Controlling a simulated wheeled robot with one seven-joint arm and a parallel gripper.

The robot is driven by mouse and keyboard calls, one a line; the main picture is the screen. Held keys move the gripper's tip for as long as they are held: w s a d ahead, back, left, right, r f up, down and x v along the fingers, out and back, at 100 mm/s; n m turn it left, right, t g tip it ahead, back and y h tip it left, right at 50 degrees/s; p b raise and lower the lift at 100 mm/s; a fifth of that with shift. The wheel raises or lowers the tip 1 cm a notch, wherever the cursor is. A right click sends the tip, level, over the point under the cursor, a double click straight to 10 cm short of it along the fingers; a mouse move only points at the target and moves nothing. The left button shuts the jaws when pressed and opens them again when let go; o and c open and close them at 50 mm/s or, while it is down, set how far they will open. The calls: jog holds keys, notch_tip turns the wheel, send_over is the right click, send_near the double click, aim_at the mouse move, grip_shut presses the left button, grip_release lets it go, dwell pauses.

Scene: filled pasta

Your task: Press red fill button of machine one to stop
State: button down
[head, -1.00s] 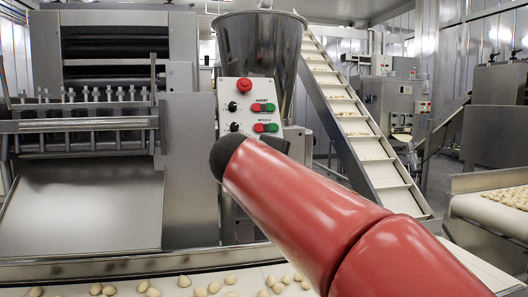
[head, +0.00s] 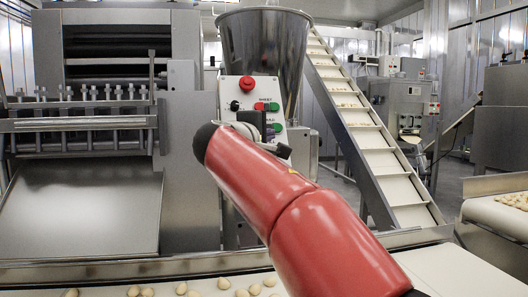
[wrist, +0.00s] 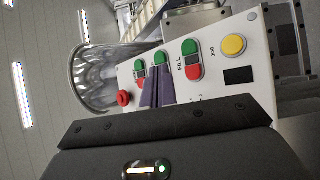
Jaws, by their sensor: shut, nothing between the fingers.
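The white control panel (wrist: 265,75) fills the middle of the wrist view, seen sideways; its upper part also shows in the head view (head: 231,95). The FILL switch has a green half (wrist: 189,47) and a red half (wrist: 194,72). My gripper (wrist: 159,80) is shut and empty, its dark fingers pointing at the panel. In the picture its tips lie left of the red FILL half, over or beside the lower part of the neighbouring green-and-red pair (wrist: 160,60). I cannot tell whether they touch the panel. In the head view my arm hides the FILL switch.
A red mushroom button (wrist: 124,97) and a yellow JOG button (wrist: 234,46) are on the same panel. A steel hopper (head: 262,50) stands behind it. A conveyor belt (head: 450,272) with pasta runs in front, and an inclined conveyor (head: 375,150) rises at the right.

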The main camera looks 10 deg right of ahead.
jog(key=w+f, duration=0.3)
jog(key=w, duration=0.2)
jog(key=shift+w+f, duration=0.25)
dwell(1.9)
jog(key=shift+w+f, duration=0.2)
jog(key=shift+w, duration=0.15)
jog(key=shift+w+f, duration=0.25)
jog(key=shift+w, duration=0.1)
dwell(0.6)
dwell(0.4)
jog(key=shift+s+r, duration=0.4)
jog(key=shift+s, duration=0.3)
jog(key=s+r, duration=0.1)
jog(key=s, duration=0.1)
jog(key=s+r, duration=0.1)
jog(key=s, duration=0.1)
jog(key=shift+s+r, duration=0.1)
jog(key=shift+r, duration=0.25)
